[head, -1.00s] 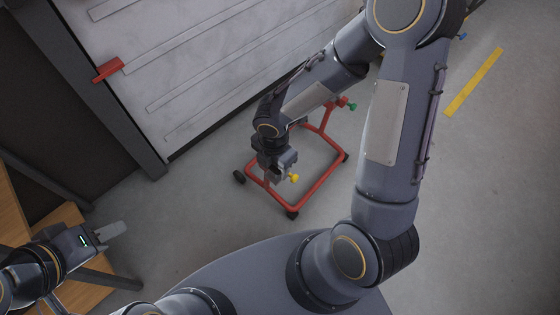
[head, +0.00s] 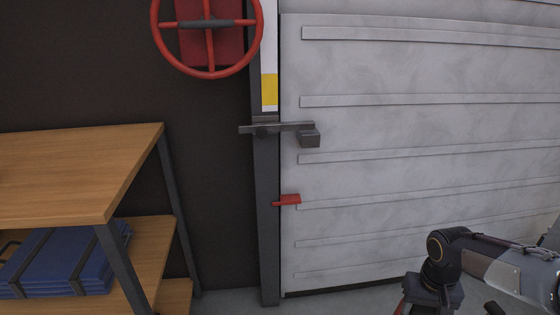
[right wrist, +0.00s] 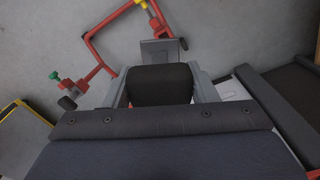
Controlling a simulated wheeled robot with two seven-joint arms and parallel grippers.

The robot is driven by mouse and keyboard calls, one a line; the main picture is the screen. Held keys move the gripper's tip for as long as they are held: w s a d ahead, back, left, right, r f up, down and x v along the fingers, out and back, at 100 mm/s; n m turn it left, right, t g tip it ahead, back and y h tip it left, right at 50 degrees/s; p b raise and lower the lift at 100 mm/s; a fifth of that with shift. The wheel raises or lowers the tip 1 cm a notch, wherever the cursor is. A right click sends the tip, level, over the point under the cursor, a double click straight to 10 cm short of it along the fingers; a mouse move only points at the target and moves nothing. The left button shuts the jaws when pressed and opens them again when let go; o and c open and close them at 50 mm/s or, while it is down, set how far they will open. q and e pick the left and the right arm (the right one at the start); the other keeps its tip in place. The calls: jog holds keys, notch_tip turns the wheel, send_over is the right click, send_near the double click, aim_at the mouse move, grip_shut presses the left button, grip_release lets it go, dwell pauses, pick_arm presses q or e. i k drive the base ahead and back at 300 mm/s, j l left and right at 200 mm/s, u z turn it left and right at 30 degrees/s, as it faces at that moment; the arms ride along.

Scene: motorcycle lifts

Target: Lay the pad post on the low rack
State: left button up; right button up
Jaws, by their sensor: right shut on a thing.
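In the right wrist view my right gripper (right wrist: 160,72) has its two grey fingers closed on either side of a dark, rounded piece, which I take to be the pad post (right wrist: 158,87). A small grey plate (right wrist: 157,50) shows just beyond it; I cannot tell whether it belongs to the same part. In the head view only my right arm and wrist show, at the lower right, with the fingertips cut off. The wooden shelf unit (head: 95,185) stands at the left; I cannot tell whether it is the low rack. My left gripper is out of view.
A red wheeled stand (right wrist: 96,45) with a green knob is on the floor beyond my right gripper. Blue pads (head: 65,262) lie on a lower wooden shelf. A grey ribbed door (head: 400,130) with a latch and red handle (head: 287,200) stands behind. A red handwheel (head: 157,30) is on the dark wall.

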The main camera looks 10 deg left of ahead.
aim_at(61, 183)
jog(key=k+j+u, duration=0.15)
jog(key=j, duration=0.2)
jog(key=k+j+u, duration=0.1)
jog(key=j, duration=0.3)
jog(key=k+j+u, duration=0.15)
jog(key=j, duration=0.25)
jog(key=k+j+u, duration=0.1)
jog(key=j, duration=0.3)
jog(key=k, duration=0.1)
